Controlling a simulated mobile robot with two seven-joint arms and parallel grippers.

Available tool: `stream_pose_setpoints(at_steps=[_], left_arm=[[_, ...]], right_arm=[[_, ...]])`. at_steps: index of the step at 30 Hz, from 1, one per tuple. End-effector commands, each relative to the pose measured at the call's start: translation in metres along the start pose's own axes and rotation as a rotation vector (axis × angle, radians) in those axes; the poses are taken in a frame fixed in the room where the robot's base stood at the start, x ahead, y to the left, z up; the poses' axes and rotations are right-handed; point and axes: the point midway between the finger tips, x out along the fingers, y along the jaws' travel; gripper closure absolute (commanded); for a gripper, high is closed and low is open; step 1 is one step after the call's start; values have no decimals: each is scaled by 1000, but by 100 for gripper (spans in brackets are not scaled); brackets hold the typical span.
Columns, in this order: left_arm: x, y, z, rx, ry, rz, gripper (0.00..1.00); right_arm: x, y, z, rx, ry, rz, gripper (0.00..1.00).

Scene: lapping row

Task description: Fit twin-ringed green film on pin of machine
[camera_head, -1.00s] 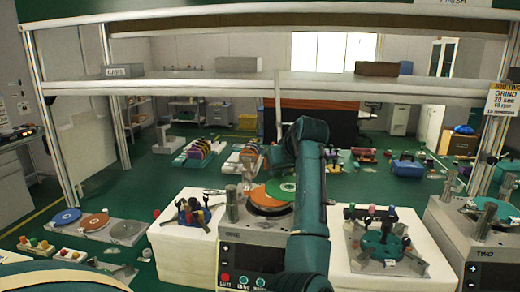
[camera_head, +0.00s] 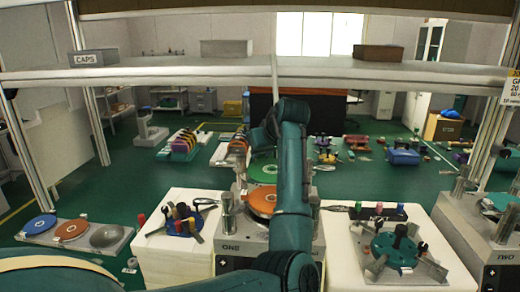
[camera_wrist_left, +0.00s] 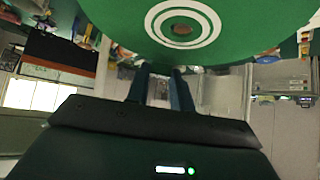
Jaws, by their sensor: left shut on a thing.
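A green film disc with two white rings (camera_wrist_left: 182,28) fills the top of the left wrist view, with a small dark spot at its centre. My left gripper (camera_wrist_left: 160,70) is shut on its near edge. In the head view the green film (camera_head: 262,172) is just behind and above an orange disc (camera_head: 260,203) on the machine marked ONE (camera_head: 232,248). My left gripper (camera_head: 262,152) is partly hidden there by my arm. I cannot clearly make out the machine's pin. My right gripper is not in view.
Upright metal posts (camera_head: 228,205) stand left of the orange disc. A tool holder (camera_head: 183,220) stands on the left white block, and a teal fixture (camera_head: 396,247) on the right one. Blue and orange discs (camera_head: 72,230) lie at left. A shelf (camera_head: 180,73) crosses above.

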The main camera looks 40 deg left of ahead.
Motion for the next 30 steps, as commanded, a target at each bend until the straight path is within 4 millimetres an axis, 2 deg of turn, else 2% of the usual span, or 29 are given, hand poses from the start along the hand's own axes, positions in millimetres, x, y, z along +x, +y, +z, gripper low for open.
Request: stream_pose_setpoints(at_steps=[14,30], left_arm=[[2,0,4,1,-5,0,99],[34,0,37,1,-5,0,99]], right_arm=[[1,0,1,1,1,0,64],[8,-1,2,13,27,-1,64]])
